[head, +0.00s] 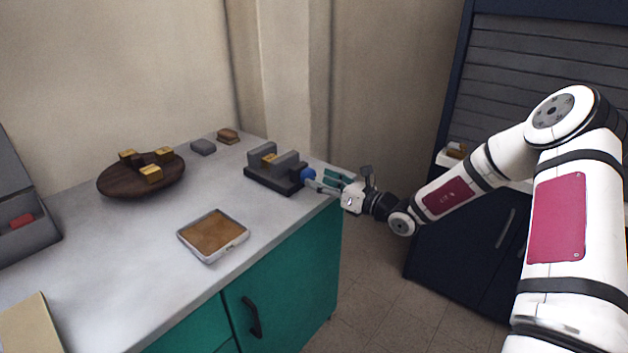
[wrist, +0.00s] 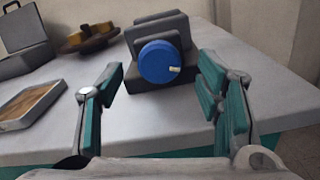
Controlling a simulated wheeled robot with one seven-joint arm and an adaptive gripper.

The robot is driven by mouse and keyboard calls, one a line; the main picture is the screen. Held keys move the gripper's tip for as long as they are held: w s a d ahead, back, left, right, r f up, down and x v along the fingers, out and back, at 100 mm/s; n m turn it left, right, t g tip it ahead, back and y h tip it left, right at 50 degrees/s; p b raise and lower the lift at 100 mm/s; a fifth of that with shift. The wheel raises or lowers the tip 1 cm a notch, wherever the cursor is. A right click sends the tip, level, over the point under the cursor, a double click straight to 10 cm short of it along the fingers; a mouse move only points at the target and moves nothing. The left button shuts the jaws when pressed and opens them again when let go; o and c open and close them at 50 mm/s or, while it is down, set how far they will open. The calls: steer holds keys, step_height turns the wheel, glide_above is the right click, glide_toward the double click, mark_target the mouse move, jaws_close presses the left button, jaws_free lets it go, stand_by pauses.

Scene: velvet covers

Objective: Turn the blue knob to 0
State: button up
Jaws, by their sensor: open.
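The blue knob (wrist: 157,63) is on the near end of a dark grey device (wrist: 177,29) on the counter. In the head view the knob (head: 307,174) is at the right side of the device (head: 262,180). My gripper (head: 324,181) is beside the knob, on its right in the head view. In the wrist view my gripper (wrist: 167,87) is open, its teal fingers to the left and right of the knob with gaps. No number scale can be read.
On the counter (head: 120,235) are a tray (head: 212,236) with a brown surface, a round dark wooden board (head: 125,184) with gold blocks, small blocks at the back (head: 203,147) and a grey open case (head: 25,235) at the left. The counter edge is below the gripper.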

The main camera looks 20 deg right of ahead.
mark_target(311, 177)
steer(key=shift+x, duration=1.5)
steer(key=c, duration=1.2)
steer(key=shift+o, duration=0.2)
